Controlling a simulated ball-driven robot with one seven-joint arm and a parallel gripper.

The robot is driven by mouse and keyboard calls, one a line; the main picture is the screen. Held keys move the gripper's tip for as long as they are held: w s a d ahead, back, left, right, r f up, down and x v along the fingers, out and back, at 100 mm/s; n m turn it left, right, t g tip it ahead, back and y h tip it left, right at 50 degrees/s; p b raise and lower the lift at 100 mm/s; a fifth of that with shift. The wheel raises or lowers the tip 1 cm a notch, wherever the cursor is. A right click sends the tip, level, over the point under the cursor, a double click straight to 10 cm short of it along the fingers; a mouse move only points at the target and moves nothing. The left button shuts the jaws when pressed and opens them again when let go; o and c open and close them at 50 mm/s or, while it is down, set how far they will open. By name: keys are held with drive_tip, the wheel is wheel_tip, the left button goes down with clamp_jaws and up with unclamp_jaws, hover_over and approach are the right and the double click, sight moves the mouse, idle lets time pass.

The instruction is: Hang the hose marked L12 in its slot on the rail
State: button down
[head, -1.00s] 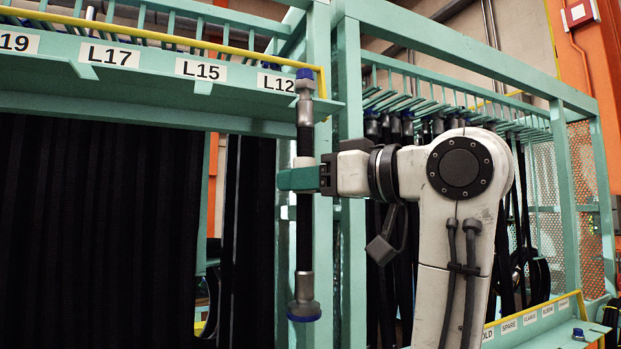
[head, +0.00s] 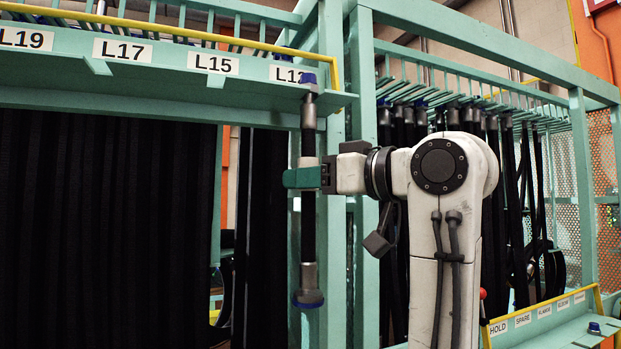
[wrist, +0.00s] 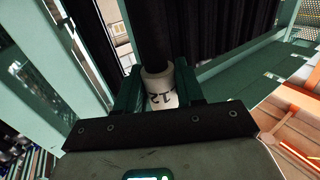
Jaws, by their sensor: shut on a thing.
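The L12 hose (head: 308,240) is a short black hose with metal end fittings and blue caps, held upright. My gripper (head: 303,177) is shut around its white label band, which also shows between the fingers in the wrist view (wrist: 160,88) with "12" readable. The hose's top fitting (head: 309,100) stands in front of the right end of the rail (head: 150,72), overlapping the edge of the L12 label (head: 287,74). Whether the fitting touches the rail cannot be told. The slot behind the label is hidden.
Labels L19, L17 and L15 (head: 213,62) run leftward along the rail, under a yellow bar (head: 150,31). Long black hoses (head: 100,220) hang densely below. A green post (head: 332,230) stands right behind the held hose. A labelled tray (head: 545,318) is at lower right.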

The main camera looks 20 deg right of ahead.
idle(0.3)
drive_tip(key=c, duration=0.6)
unclamp_jaws()
drive_tip(key=b+v, duration=0.4)
drive_tip(key=v, duration=0.6)
drive_tip(key=shift+s+d, duration=0.2)
drive_tip(key=shift+s, duration=0.15)
